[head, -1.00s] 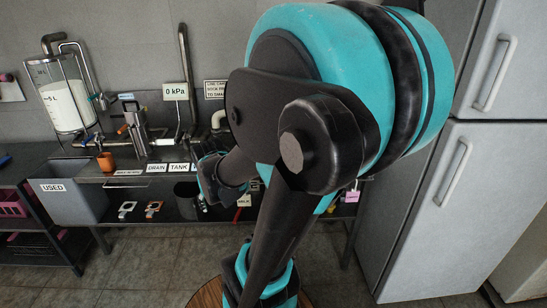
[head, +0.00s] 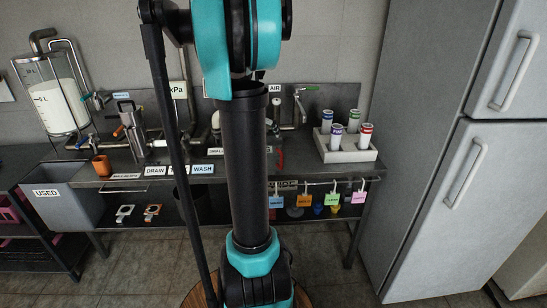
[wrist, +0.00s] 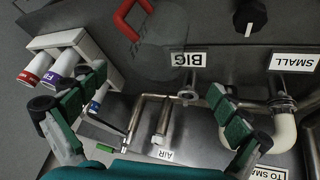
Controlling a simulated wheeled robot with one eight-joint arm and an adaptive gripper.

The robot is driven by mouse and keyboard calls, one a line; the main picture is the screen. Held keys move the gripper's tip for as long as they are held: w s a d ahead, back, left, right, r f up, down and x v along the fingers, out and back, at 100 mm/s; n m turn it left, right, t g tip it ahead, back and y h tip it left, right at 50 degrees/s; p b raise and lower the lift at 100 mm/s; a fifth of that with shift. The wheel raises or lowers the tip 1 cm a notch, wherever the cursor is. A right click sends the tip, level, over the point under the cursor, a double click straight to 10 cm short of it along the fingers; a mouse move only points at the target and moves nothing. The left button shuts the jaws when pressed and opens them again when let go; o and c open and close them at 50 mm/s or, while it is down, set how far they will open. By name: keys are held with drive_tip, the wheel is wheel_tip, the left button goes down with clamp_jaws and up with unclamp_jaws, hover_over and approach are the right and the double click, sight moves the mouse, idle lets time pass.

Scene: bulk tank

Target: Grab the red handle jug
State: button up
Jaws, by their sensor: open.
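The jug (wrist: 168,42), greyish and see-through, stands on the steel bench at the top of the wrist view. Its red handle (wrist: 128,20) sticks out to the left. In the head view only the red handle (head: 281,158) shows clearly, just right of my arm; my arm hides most of the jug. My gripper (wrist: 157,85) is open, with its green-padded fingers wide apart in the wrist view. Nothing is between them but bench and pipes, and the jug lies beyond the fingertips, not touched. In the head view my arm hides the gripper.
Metal pipes (wrist: 150,115) and a white elbow pipe (wrist: 283,130) stand near the fingers. A white rack (head: 345,152) with several capped tubes stands right of the jug. Coloured tags hang under the bench edge. A grey fridge (head: 425,180) stands at right.

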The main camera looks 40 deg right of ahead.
drive_tip(key=s+x, duration=0.1)
drive_tip(key=x, duration=0.6)
drive_tip(key=shift+w+d+f, duration=0.25)
drive_tip(key=shift+w+f, duration=0.05)
drive_tip(key=shift+f, duration=0.1)
drive_tip(key=c, duration=1.7)
